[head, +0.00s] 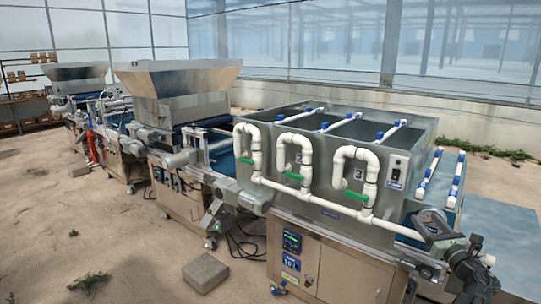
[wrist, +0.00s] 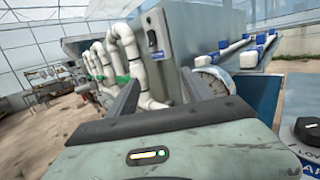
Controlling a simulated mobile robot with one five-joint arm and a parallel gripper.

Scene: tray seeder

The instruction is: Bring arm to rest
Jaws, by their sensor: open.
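My gripper (wrist: 163,78) shows in the wrist view with its two dark fingers spread apart. Nothing is held between them. The grey-green gripper body with a small lit indicator fills the bottom of that view. The fingers point toward the corner of a metal water tank (wrist: 178,60) with white pipes in front.
The tank (head: 320,212) carries white pipes with green handles (head: 295,176). A hopper (head: 175,80) stands further left. A block (head: 205,273) lies on open floor.

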